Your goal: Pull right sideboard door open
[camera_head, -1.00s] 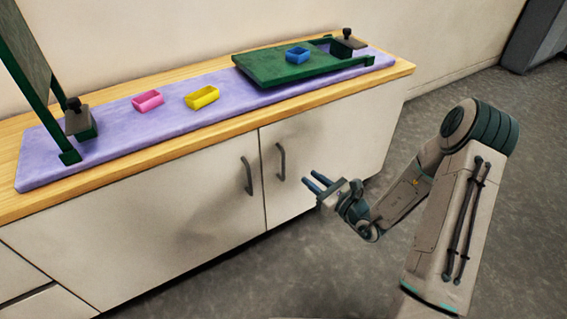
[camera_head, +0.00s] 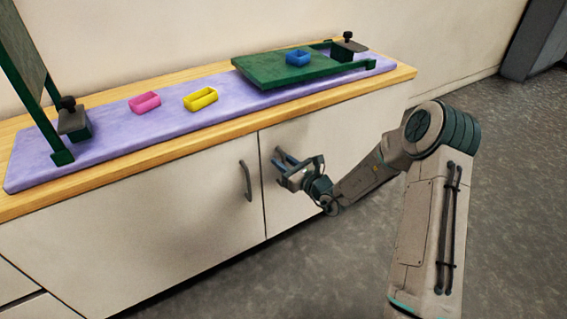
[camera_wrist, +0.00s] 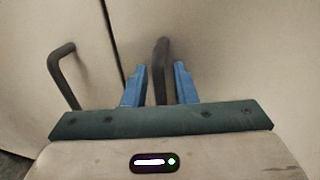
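The right sideboard door (camera_head: 340,130) is a pale panel, closed flush beside the left door (camera_head: 150,210). Its dark bar handle (camera_wrist: 161,62) stands between the two blue fingers of my gripper (camera_wrist: 159,85) in the wrist view. The fingers are spread apart, with a visible gap on each side of the handle. In the head view, my gripper (camera_head: 283,159) is at the right door's handle and hides most of it. The left door's handle (camera_head: 246,180) is free, and it also shows in the wrist view (camera_wrist: 63,75).
The sideboard's wooden top (camera_head: 150,154) carries a purple mat (camera_head: 120,141) with a pink tray (camera_head: 145,103), a yellow tray (camera_head: 201,99) and a green board (camera_head: 265,73) holding a blue tray (camera_head: 298,58). Grey floor (camera_head: 500,200) is clear on the right.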

